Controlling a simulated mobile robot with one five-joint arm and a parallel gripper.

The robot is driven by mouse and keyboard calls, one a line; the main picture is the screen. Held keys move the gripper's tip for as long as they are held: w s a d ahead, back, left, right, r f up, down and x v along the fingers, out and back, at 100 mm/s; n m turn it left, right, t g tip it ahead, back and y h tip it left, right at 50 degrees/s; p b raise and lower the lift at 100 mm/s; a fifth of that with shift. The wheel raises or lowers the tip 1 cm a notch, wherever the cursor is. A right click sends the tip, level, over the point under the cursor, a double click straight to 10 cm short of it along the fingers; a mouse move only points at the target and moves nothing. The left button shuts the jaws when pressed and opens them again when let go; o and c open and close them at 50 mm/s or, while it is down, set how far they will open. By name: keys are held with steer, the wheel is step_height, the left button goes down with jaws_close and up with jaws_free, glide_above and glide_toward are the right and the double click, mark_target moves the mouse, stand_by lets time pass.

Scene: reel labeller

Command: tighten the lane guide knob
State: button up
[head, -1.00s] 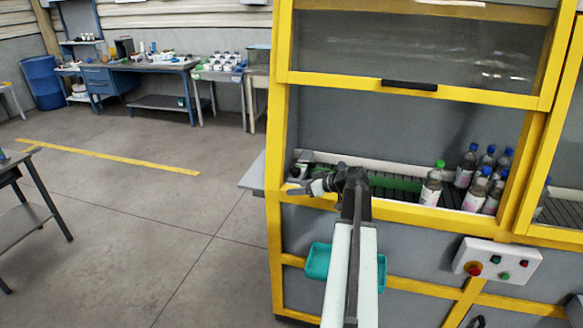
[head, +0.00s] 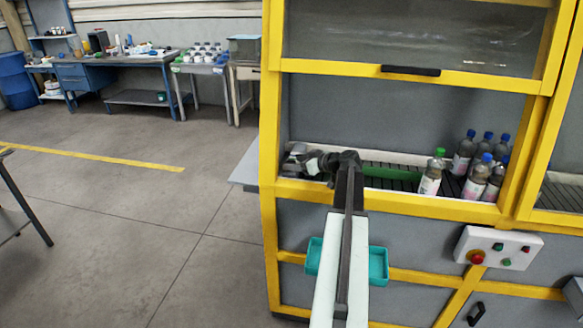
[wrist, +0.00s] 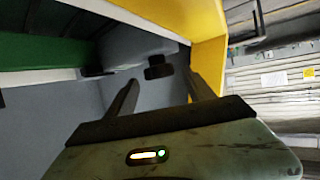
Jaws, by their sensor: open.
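A dark knob (wrist: 158,71) shows in the wrist view, below a grey block (wrist: 135,45) near the yellow frame. It looks like the lane guide knob. My gripper (wrist: 163,85) is open, its two dark fingers apart, with the knob in the gap between their tips in the picture. I cannot tell whether the fingers reach around it or touch it. The green lane guide (head: 400,174) runs along the conveyor in the head view, and a green strip (wrist: 45,48) shows in the wrist view. In the head view my gripper (head: 298,162) is at the left end of the opening; it hides the knob there.
The yellow frame (head: 270,120) borders the opening closely on the left and below. A green-capped bottle (head: 431,173) and several blue-capped bottles (head: 475,183) stand on the conveyor to the right. A teal tray (head: 378,266) and a control box (head: 497,247) are below.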

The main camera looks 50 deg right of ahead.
steer(key=shift+x, duration=0.85)
steer(key=shift+s, duration=0.1)
